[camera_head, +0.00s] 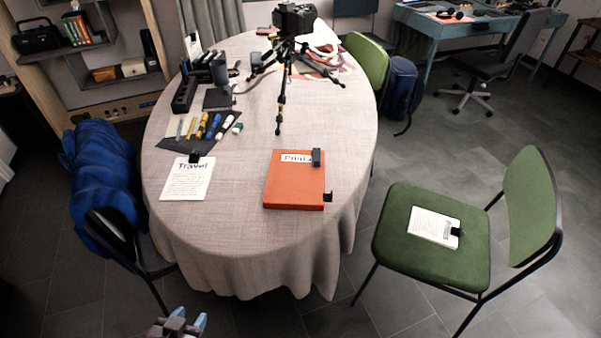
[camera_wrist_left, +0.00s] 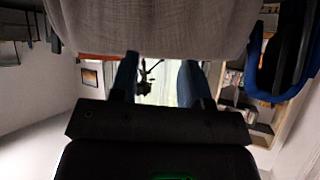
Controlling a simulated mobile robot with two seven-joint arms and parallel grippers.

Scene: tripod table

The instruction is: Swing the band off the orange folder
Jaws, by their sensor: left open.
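The orange folder (camera_head: 290,188) lies flat near the front edge of the round table, with a white label (camera_head: 296,157) reading "Prints". A black piece (camera_head: 317,158) sits at its upper right and another (camera_head: 328,196) at its lower right corner. I cannot make out a band across the folder. My left gripper (camera_head: 191,316) is low at the bottom of the head view, in front of the table and apart from the folder. Its open, empty fingers also show in the left wrist view (camera_wrist_left: 160,80). My right gripper is not in view.
The table's cloth (camera_head: 235,225) hangs over its front edge. A Travel sheet (camera_head: 186,183), several markers (camera_head: 209,126) and a tripod (camera_head: 281,85) share the table. A green chair (camera_head: 405,255) stands right; a chair with a blue jacket (camera_head: 100,175) stands left.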

